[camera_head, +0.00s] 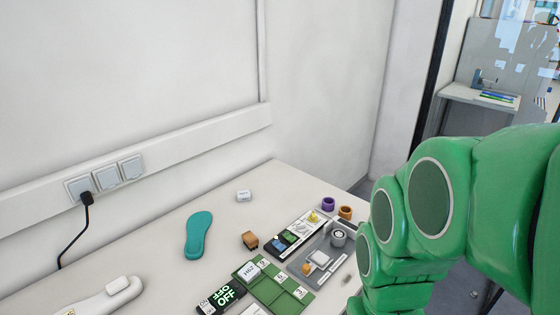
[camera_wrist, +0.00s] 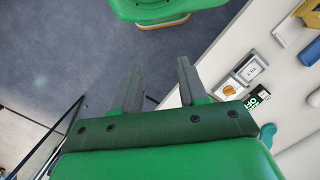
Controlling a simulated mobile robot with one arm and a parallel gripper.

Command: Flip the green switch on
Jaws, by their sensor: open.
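A narrow black-and-white panel (camera_head: 292,238) lies on the table and carries small blue, green and yellow parts. A small green part (camera_head: 290,237) on it may be the green switch; its position is too small to read. A black block marked OFF (camera_head: 222,296) in pale green letters lies nearer the front, and part of it shows at the right in the wrist view (camera_wrist: 258,96). My gripper (camera_wrist: 157,64) is open and empty, its two grey fingers over the floor beside the table edge. In the head view my green arm fills the right side and my fingers are not visible.
A teal insole (camera_head: 199,234) lies on the table's left part. Sockets (camera_head: 106,177) line the wall. The table's back left is clear.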

